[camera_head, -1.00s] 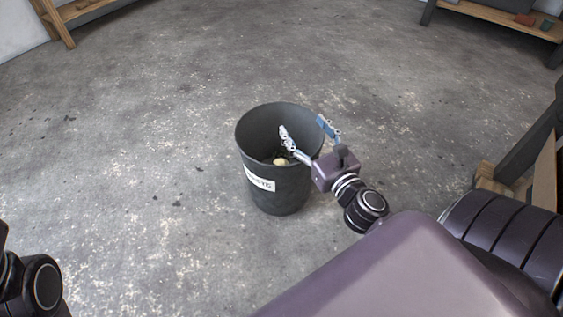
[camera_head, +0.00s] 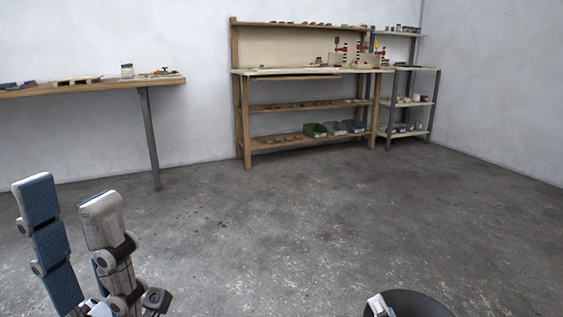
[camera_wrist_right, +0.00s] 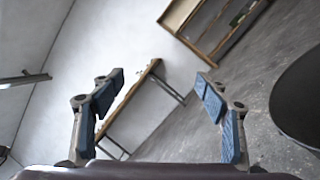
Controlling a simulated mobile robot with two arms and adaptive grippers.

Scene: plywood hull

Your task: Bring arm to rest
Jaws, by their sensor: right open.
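My left gripper (camera_head: 68,204) stands upright at the lower left of the head view, its two blue-padded fingers apart with nothing seen between them. The tip of my right gripper (camera_head: 378,304) shows at the bottom edge of the head view, by the left rim of a dark bin (camera_head: 418,302). In the right wrist view my right gripper (camera_wrist_right: 160,82) is wide open and empty. The bin (camera_wrist_right: 302,98) shows there at the right edge, beside the fingers and apart from them. Most of the bin and of the right arm is out of the head view.
A wooden workbench with shelves (camera_head: 310,72) stands against the back wall, with a metal rack (camera_head: 432,70) to its right. A table (camera_head: 120,85) stands at the left wall. The concrete floor (camera_head: 300,220) between is clear.

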